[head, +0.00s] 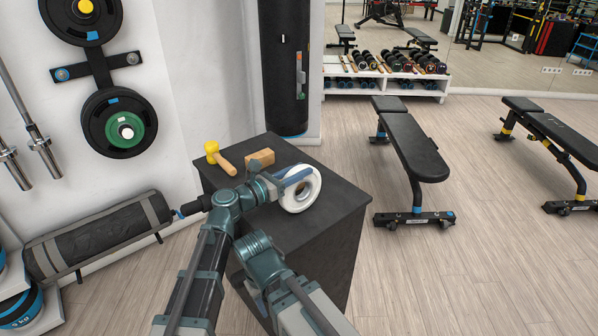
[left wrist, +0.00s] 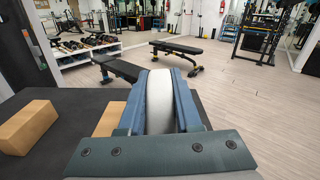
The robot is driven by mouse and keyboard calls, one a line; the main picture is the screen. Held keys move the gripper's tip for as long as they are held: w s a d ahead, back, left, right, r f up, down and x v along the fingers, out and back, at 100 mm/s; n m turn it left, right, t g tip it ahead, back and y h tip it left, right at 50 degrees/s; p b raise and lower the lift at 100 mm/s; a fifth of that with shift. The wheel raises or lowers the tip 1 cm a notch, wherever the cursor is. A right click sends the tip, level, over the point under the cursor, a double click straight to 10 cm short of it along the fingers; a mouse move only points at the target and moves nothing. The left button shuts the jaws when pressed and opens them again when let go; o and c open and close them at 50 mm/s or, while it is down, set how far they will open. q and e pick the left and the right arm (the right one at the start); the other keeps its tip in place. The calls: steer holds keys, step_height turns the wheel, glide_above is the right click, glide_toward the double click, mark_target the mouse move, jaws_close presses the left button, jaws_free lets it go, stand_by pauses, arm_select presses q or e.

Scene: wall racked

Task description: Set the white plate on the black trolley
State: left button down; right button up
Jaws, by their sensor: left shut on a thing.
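The white plate (head: 312,187) is a thick ring standing on edge over the right part of a black block-shaped stand's top (head: 285,228). This stand fits the black trolley, but no wheels show. My left gripper (head: 295,177) is shut on the plate, with blue fingers on either side of its rim. In the left wrist view the plate (left wrist: 159,100) shows edge-on between the fingers (left wrist: 160,95). I cannot tell whether its lower rim touches the top. My right gripper is not in view.
A wooden block (head: 261,157) and a yellow-headed mallet (head: 221,158) lie on the stand's back left. A punching bag (head: 284,65) hangs behind. A black bench (head: 409,140) stands on the right. Open floor lies at front right.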

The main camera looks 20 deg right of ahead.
arm_select(q)
steer(key=shift+f+b, duration=0.4)
steer(key=shift+f, duration=0.05)
steer(key=c, duration=0.5)
jaws_free()
steer(key=shift+a, duration=0.1)
steer(key=v, duration=1.3)
steer(key=shift+s+a, duration=0.15)
steer(key=shift+a, duration=0.2)
